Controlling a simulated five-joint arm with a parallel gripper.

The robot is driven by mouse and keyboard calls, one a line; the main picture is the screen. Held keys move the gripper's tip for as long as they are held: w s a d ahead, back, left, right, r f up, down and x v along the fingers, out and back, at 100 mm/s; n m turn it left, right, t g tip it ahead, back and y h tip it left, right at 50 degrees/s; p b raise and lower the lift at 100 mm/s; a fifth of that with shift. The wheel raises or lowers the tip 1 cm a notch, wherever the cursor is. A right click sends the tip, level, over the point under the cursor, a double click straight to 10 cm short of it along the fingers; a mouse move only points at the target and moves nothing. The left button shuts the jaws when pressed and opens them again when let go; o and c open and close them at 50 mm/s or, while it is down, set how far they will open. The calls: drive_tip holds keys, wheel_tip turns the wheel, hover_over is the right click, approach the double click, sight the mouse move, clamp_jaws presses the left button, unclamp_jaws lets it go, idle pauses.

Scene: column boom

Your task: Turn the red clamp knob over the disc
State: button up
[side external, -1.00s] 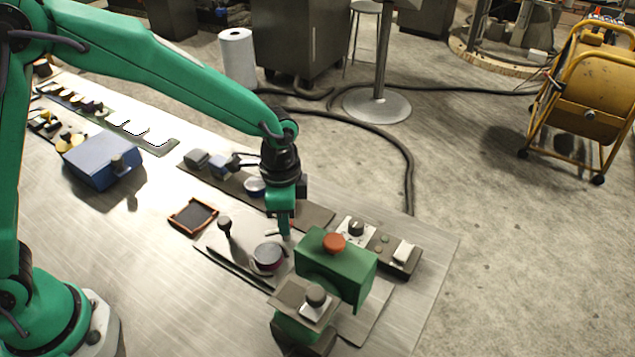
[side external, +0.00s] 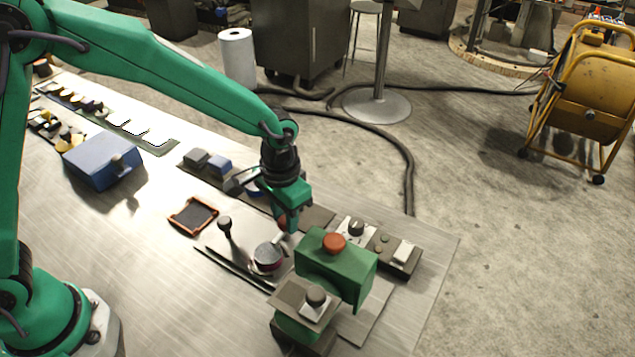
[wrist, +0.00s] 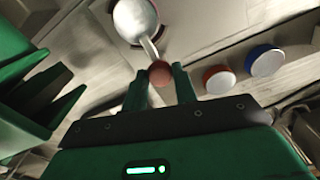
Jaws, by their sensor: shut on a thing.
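The red clamp knob (wrist: 160,73) is a small round ball at the end of a pale arm in the wrist view. In the side external view my gripper (side external: 289,226) points down just behind the disc (side external: 268,257), which has a dark reddish rim. There the fingers mostly hide the knob.
A green housing with an orange-red cap (side external: 334,243) stands close right of my gripper. A black-knobbed post (side external: 224,224) and a shallow framed tray (side external: 194,216) are to the left. A blue-rimmed pot (wrist: 265,60) and a red-rimmed pot (wrist: 218,80) sit nearby.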

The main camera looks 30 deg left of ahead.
sight(284, 219)
idle(0.4)
drive_tip(key=o, duration=1)
drive_tip(key=shift+r, duration=3.95)
